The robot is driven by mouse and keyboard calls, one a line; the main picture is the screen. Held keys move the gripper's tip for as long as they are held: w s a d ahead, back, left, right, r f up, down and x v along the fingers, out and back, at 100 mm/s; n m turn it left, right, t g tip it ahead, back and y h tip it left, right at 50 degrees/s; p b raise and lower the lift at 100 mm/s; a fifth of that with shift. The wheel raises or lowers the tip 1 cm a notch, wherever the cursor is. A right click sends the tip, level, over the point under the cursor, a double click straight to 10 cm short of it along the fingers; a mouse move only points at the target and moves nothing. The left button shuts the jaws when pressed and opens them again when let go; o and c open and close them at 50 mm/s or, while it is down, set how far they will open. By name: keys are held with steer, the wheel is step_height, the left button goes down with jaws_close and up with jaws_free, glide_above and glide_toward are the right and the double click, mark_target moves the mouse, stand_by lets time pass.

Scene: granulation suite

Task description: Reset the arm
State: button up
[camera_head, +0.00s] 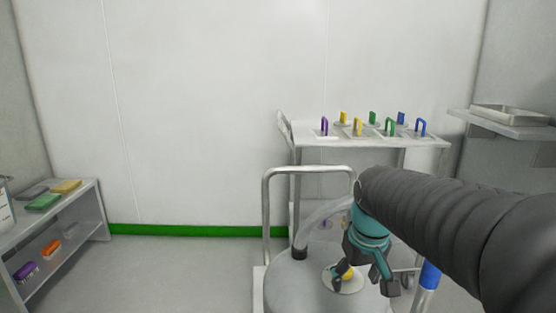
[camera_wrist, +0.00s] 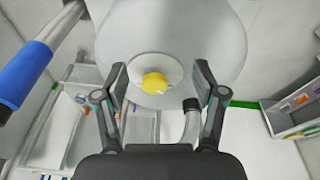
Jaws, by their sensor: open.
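My gripper (camera_head: 371,273) is at the end of my dark ribbed arm, in the lower right of the head view. It points down over the grey rounded top of a vessel (camera_head: 290,285). In the wrist view my gripper (camera_wrist: 160,80) has its two fingers spread wide, with nothing between them. Beyond the fingertips lies a pale round disc (camera_wrist: 137,70) with a yellow knob (camera_wrist: 155,83). The disc (camera_head: 334,282) and part of the yellow knob (camera_head: 347,273) also show beside the fingers in the head view. I cannot tell whether a finger touches the knob.
A trolley (camera_head: 430,143) behind carries several purple, yellow, green and blue handled pieces. A metal rail (camera_head: 308,169) stands close left of my gripper. A wall shelf (camera_head: 500,124) holds a tray (camera_head: 508,114). A low shelf unit (camera_head: 92,198) stands left; the floor between is clear.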

steer(key=s+f+m+t, duration=0.1)
steer(key=s+m+t, duration=0.1)
steer(key=s, duration=1.2)
steer(key=shift+s+f+t, duration=0.3)
steer(key=shift+s+t, duration=0.1)
steer(key=shift+t, duration=0.2)
steer(key=shift+d, duration=0.1)
